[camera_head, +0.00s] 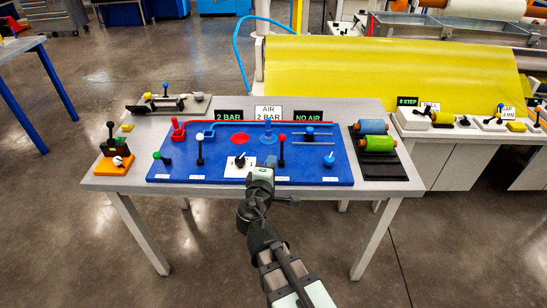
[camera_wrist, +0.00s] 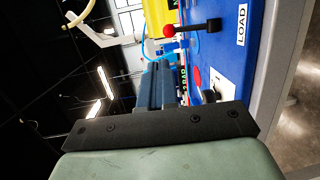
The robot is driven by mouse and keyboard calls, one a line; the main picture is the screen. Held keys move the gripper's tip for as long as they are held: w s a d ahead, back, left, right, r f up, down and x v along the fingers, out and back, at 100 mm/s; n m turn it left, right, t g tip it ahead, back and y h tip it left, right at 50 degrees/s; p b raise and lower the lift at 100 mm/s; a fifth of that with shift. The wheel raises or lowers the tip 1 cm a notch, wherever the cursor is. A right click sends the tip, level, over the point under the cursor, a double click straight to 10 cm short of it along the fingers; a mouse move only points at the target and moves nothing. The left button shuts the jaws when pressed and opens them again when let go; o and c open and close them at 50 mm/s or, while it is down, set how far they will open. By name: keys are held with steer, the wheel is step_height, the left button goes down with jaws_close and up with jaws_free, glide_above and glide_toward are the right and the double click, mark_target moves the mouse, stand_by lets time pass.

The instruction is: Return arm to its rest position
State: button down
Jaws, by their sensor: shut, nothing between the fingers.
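My arm reaches in from the bottom of the head view. My gripper (camera_head: 258,172) is over the front middle of the blue panel (camera_head: 215,173), near a white plate with a small dark knob (camera_head: 240,161). The gripper is shut and empty. In the wrist view, the dark gripper mount (camera_wrist: 160,127) crosses the lower middle, with the shut fingers (camera_wrist: 160,85) extending beyond it. A red-knobbed lever (camera_wrist: 169,31) stands beside the LOAD label (camera_wrist: 242,24) there, apart from the fingers. Whether the gripper touches the panel cannot be told.
The grey table (camera_head: 104,183) also carries an orange-based lever box (camera_head: 114,164) at left and blue and green rollers (camera_head: 378,144) at right. Upright levers, including a white-knobbed one (camera_head: 200,148), stand close to the gripper. Open floor (camera_head: 215,250) lies in front.

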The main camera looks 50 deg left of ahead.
steer(key=shift+s+d+r, duration=0.1)
steer(key=shift+s+d, duration=0.15)
steer(key=shift+s, duration=0.05)
steer(key=s+d+f+m+g+h, duration=0.1)
steer(key=d+f+m+g+h, duration=0.3)
steer(key=d+f, duration=0.6)
steer(key=s+d+f+m+g+h, duration=0.1)
steer(key=d+f+m+g+h, duration=0.45)
steer(key=f, duration=0.75)
steer(key=s+d+f+m+g+h, duration=0.1)
steer(key=d+f+m+g, duration=0.25)
steer(key=d+f, duration=0.75)
steer(key=s+d+f+m+g+h, duration=0.1)
steer(key=d+f+m+g, duration=0.15)
steer(key=d+f, duration=0.5)
steer(key=s+d+f+m+g, duration=0.1)
steer(key=d+f+m+g, duration=0.3)
steer(key=d, duration=0.7)
steer(key=s+d+f+m+y, duration=0.1)
steer(key=s+d+f+m, duration=0.1)
steer(key=d, duration=0.7)
steer(key=s+d+f+m+g+y, duration=0.1)
steer(key=s+d+f+m, duration=0.2)
steer(key=d, duration=0.6)
steer(key=shift+s+f, duration=1.15)
steer(key=shift+s, duration=0.45)
